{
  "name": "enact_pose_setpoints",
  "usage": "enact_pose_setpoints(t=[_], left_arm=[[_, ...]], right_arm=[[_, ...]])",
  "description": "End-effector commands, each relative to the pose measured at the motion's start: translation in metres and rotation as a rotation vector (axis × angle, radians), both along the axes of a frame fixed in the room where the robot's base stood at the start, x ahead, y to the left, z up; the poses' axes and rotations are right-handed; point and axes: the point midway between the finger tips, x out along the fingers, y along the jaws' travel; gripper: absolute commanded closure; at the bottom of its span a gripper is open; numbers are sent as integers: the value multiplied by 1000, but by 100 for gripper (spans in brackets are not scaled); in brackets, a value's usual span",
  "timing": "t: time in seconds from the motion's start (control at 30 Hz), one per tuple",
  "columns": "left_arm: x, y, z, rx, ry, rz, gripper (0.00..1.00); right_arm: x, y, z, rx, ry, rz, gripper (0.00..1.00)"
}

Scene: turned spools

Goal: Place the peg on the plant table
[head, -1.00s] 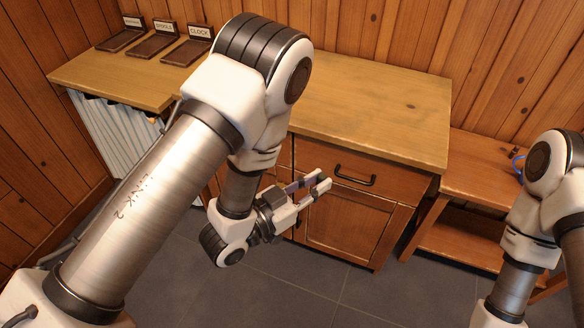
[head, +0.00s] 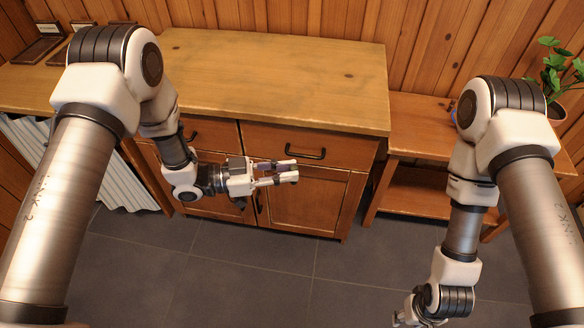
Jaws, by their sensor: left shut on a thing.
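My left gripper (head: 292,171) is in front of the wooden cabinet, below the level of its top, with its fingers pointing right. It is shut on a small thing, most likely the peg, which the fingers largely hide. The plant table is the low wooden bench (head: 412,118) at the right, with a lower shelf. A green potted plant (head: 556,72) stands at its far right end. My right arm covers part of the bench. My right gripper (head: 408,318) is low at the bottom edge, mostly cut off, so its opening cannot be told.
The cabinet's wide wooden top (head: 270,80) is bare. A dark drawer handle (head: 305,153) is just beyond my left gripper. Dark labelled trays (head: 38,50) lie at the upper left. A small blue thing (head: 452,110) shows on the bench beside my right arm. Grey floor is clear.

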Motion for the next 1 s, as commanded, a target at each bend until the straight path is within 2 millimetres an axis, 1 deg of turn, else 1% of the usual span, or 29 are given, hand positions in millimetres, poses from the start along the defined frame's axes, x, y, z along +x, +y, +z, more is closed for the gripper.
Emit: enact_pose_setpoints(t=[0.03,0.1,0.3,0.37,0.47,0.53,0.63,0.7,0.77,0.8,0.87,0.97,1.0], left_arm=[[0,5,0,1,-4,-38,94],[-2,8,0,0,-3,-93,94],[-5,11,-1,1,0,-138,94],[-7,8,-3,1,0,-145,94],[-16,-2,-8,2,3,-166,94],[-13,-9,-12,1,3,-120,94],[-1,-16,-15,1,3,-12,94],[12,-17,-18,1,4,96,94],[25,-15,-20,2,3,208,94],[35,-11,-23,2,4,292,94],[50,-1,-27,3,3,432,94],[72,29,-32,4,2,688,94],[78,44,-34,4,2,791,94]], right_arm=[[0,0,0,0,0,0,60],[0,0,0,0,0,0,60],[0,0,0,0,0,0,60],[0,0,0,0,0,0,60],[0,0,0,0,0,0,60],[0,0,0,0,0,0,60],[0,0,0,0,0,0,60],[0,0,0,0,0,0,60],[0,0,0,0,0,0,60],[0,0,0,0,0,0,60],[0,0,0,0,0,0,60],[0,0,0,0,0,0,60],[0,0,0,0,0,0,60]])
